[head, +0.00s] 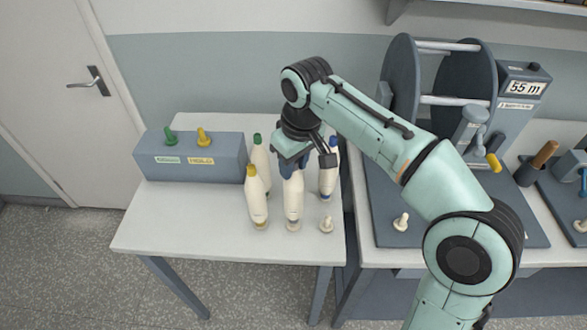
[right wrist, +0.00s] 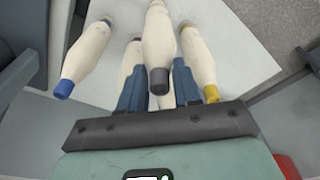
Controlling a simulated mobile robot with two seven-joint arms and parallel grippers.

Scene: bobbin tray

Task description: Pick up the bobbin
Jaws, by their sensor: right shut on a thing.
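Several cream bobbins stand on the white table (head: 180,225). My right gripper (head: 292,168) has come down over the front middle bobbin (head: 293,200) and is shut on its top end. In the right wrist view this bobbin (right wrist: 158,40) has a dark grey tip between the two blue fingers. A yellow-tipped bobbin (head: 257,198) stands close on its left, a green-tipped one (head: 260,158) behind that, and a blue-tipped one (head: 328,178) to the right. I cannot tell whether the held bobbin is clear of its peg. My left gripper is not in view.
An empty peg (head: 326,225) stands at the front right of the table. A blue-grey box (head: 190,158) with green and yellow knobs is at the left. A winding machine (head: 402,85) with a "55 m" display stands on the right bench. The table's front left is clear.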

